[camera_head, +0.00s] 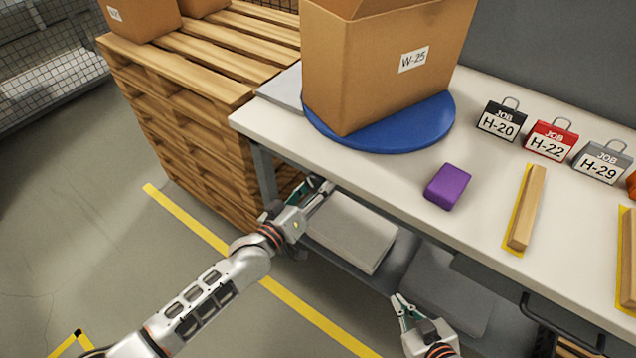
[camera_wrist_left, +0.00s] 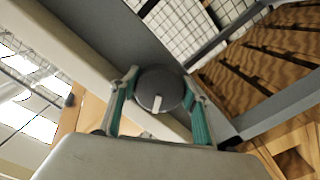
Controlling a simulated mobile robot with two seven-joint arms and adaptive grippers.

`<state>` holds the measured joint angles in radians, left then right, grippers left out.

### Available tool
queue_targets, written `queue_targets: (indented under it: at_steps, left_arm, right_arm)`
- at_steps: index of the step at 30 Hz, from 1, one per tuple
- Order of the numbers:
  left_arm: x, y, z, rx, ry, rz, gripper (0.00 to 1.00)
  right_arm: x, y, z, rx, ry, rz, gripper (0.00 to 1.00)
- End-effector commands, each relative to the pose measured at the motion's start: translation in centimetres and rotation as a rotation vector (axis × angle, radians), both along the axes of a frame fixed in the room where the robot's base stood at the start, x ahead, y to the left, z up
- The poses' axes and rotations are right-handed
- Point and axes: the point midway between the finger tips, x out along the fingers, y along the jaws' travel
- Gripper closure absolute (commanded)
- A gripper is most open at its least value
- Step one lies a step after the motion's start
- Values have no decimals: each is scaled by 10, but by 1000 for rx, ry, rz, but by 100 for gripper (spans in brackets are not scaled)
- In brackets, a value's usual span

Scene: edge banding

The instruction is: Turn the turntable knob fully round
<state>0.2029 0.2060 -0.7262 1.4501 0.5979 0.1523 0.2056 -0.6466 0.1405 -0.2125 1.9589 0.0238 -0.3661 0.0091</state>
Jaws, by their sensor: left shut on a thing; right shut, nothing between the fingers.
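The blue turntable (camera_head: 400,132) lies on the workbench with a cardboard box (camera_head: 375,75) marked W-25 standing on it. The knob (camera_wrist_left: 160,90) is a dark grey disc with a white pointer mark, on the bench's front rail in the left wrist view. My left gripper (camera_wrist_left: 160,100) is shut on the knob, with a green-padded finger on each side. In the head view my left gripper (camera_head: 322,190) is at the bench's front edge below the turntable, and the knob is hidden there. My right gripper (camera_head: 398,300) is low in front of the bench, shut and empty.
A purple block (camera_head: 447,186) and a wooden strip (camera_head: 526,208) lie on the bench top (camera_head: 480,220). Job tags (camera_head: 500,120) stand behind them. Stacked pallets (camera_head: 190,110) are close to the left. Grey slabs (camera_head: 350,232) lie on the lower shelf.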

Motion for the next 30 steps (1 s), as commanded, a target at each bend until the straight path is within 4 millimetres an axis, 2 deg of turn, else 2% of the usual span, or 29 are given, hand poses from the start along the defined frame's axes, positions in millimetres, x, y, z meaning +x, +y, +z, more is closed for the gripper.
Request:
queue_targets:
  at_steps: [13,14,15,16,30]
  left_arm:
    - [1,0,1,-11,5,0,75]
    - [1,0,1,-11,5,0,51]
    - [1,0,1,-11,5,0,41]
    - [1,0,1,-11,5,0,37]
    - [0,0,1,-7,2,0,37]
  right_arm:
    - [-1,1,0,1,2,0,100]
    - [-1,1,0,1,1,0,100]
    - [-1,1,1,1,0,-1,100]
    - [0,1,2,1,-1,0,100]
    - [-1,0,1,-1,2,0,100]
